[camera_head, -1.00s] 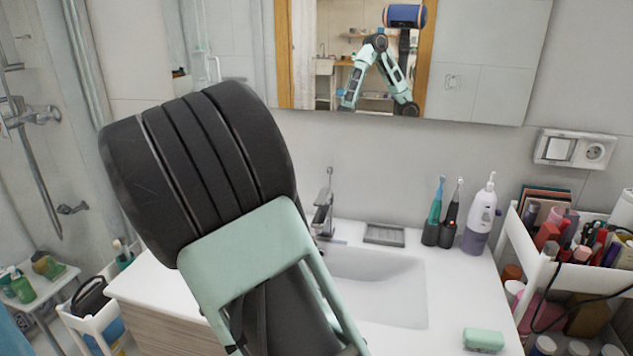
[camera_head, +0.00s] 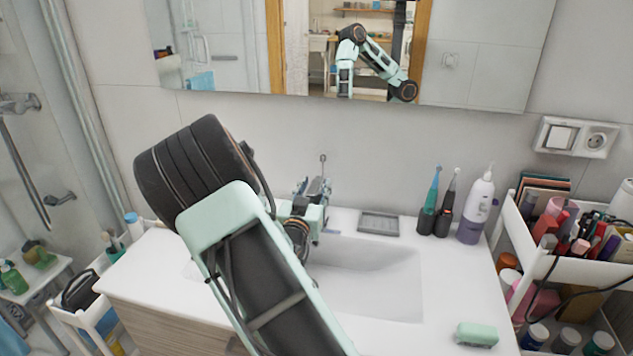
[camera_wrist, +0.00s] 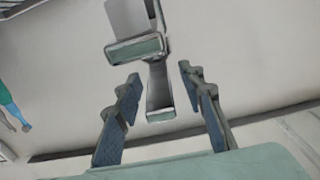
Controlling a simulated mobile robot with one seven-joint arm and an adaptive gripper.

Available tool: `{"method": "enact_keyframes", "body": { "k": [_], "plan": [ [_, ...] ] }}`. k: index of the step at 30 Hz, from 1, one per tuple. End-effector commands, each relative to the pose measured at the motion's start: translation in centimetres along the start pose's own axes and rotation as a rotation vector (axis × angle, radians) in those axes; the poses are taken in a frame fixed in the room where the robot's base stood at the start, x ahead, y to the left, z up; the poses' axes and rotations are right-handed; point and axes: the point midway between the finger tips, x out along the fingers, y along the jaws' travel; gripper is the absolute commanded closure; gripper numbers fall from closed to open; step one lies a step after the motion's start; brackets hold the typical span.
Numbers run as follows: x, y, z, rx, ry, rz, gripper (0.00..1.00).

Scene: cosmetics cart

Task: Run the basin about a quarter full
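The white basin (camera_head: 375,285) is set in the countertop, partly hidden behind my arm. No water shows in its visible part. The chrome faucet (camera_head: 323,163) stands at the basin's back edge, mostly hidden by my gripper in the head view. My gripper (camera_wrist: 160,78) is open, its two blue-padded fingers well apart. In the wrist view the faucet (camera_wrist: 136,49) shows beyond and between the fingertips, its flat top part nearer the left finger; I see no contact. In the head view my gripper (camera_head: 314,190) is close by the faucet; its fingertips are hard to make out.
A grey soap dish (camera_head: 379,223), two electric toothbrushes and a white-and-purple bottle (camera_head: 477,208) stand behind and right of the basin. A green soap bar (camera_head: 477,334) lies at front right. A loaded cosmetics cart (camera_head: 585,270) is at the right. The mirror hangs above.

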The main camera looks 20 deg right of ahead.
Motion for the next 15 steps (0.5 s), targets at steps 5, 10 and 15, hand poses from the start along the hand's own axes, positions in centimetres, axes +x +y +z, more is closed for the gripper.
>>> {"method": "enact_keyframes", "body": {
  "k": [5, 10, 15],
  "plan": [
    [1.5, 0.0, 0.0, 0.001, 0.0, 0.0, 0.64],
    [1.8, 0.0, 0.1, 0.0, -0.001, 0.0, 0.64],
    [1.8, 0.0, 0.1, 0.0, -0.001, 0.0, 0.66]
  ]
}}
